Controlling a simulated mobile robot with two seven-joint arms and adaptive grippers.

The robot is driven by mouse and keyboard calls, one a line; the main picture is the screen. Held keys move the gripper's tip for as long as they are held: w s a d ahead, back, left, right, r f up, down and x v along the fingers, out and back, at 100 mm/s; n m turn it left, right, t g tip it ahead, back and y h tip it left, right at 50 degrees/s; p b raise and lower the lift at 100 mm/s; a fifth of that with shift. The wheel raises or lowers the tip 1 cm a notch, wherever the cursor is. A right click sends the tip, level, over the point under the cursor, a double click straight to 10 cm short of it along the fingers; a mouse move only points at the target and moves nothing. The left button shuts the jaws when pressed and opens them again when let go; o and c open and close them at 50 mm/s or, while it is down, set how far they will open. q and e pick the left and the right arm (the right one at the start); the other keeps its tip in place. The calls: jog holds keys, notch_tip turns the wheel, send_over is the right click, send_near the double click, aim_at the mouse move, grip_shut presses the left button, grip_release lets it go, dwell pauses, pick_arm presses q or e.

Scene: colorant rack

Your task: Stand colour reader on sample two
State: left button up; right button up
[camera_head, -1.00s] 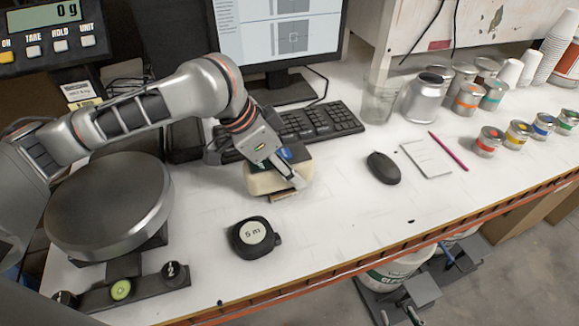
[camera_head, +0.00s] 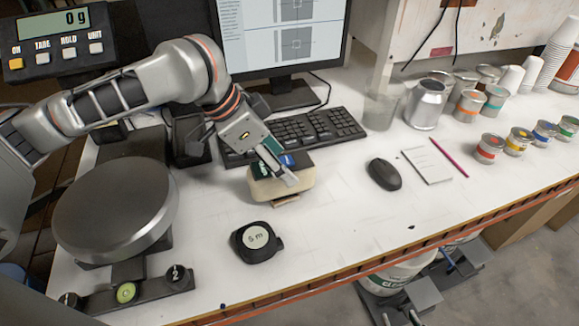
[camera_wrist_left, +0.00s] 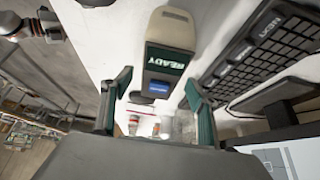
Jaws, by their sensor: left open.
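The colour reader (camera_head: 282,186) is a cream block with a dark top and a small blue screen. It stands on the white bench in front of the keyboard. In the left wrist view the reader (camera_wrist_left: 168,62) shows the word READY, upside down. My left gripper (camera_head: 280,170) is over the reader, its dark green fingers open, one to each side in the wrist view. A thin brown piece (camera_head: 286,203) shows at the reader's front edge; I cannot tell if it is a sample.
The keyboard (camera_head: 305,130) is behind, a mouse (camera_head: 384,174) and notepad (camera_head: 428,164) to the right. A round scale plate (camera_head: 115,210) stands at left. Tins and cups fill the back right.

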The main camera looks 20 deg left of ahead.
pick_arm(q)
jog(key=p+v, duration=0.1)
jog(key=v, duration=0.5)
jog(key=shift+s+a+r, duration=0.1)
jog(key=shift+r, duration=0.2)
pick_arm(e)
jog(key=shift+w+r, duration=0.2)
jog(key=shift+r, duration=0.8)
jog(key=shift+s+f, duration=0.1)
jog(key=shift+f, duration=0.05)
pick_arm(q)
jog(key=shift+s, duration=0.1)
pick_arm(e)
jog(key=shift+s+d, duration=0.1)
